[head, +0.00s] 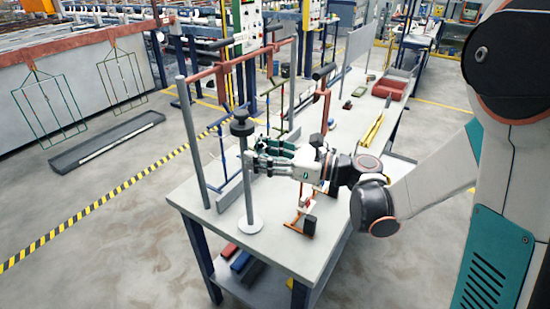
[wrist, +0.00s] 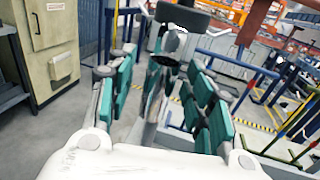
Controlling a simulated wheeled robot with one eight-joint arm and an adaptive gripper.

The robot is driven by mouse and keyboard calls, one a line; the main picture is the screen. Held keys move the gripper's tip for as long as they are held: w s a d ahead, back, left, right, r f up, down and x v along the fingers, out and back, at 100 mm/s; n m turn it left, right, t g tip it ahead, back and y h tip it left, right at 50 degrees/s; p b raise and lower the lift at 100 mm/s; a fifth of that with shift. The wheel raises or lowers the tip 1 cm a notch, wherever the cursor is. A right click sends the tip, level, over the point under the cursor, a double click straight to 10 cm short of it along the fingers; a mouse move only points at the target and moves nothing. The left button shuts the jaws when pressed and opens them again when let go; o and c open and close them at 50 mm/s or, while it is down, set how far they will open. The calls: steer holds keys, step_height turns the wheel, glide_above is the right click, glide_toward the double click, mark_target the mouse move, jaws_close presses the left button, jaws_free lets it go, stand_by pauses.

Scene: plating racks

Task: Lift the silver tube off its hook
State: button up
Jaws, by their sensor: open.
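An upright silver-grey tube (head: 248,190) stands on a round white base, with a black knob at its top. No hook is clearly visible on it. My gripper (head: 254,161) reaches in from the right at about the tube's mid-height, below the knob. In the wrist view, my gripper (wrist: 158,100) has its two green-padded fingers spread apart. The grey tube (wrist: 152,92) shows between them, with the black knob above. I see no finger closed on it, and how deep it sits between them is hard to tell.
The grey worktable (head: 290,250) carries a rack frame with red-brown bars (head: 207,74) behind my gripper. An orange stand (head: 301,208) is close below my wrist. Farther back lie yellow tools (head: 372,131) and a red tray (head: 389,90).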

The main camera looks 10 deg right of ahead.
steer(key=shift+w+a, duration=0.1)
steer(key=shift+a, duration=0.15)
jaws_close()
steer(key=c, duration=1)
jaws_free()
steer(key=shift+c, duration=0.2)
jaws_close()
steer(key=shift+d+r, duration=0.1)
steer(key=shift+r, duration=0.15)
steer(key=shift+d+r, duration=0.1)
steer(key=shift+r, duration=0.15)
steer(key=shift+s+d+r+p, duration=0.1)
steer(key=shift+s+p, duration=0.15)
steer(key=shift+p, duration=0.05)
steer(key=shift+s+d+r, duration=0.15)
steer(key=shift+d, duration=0.1)
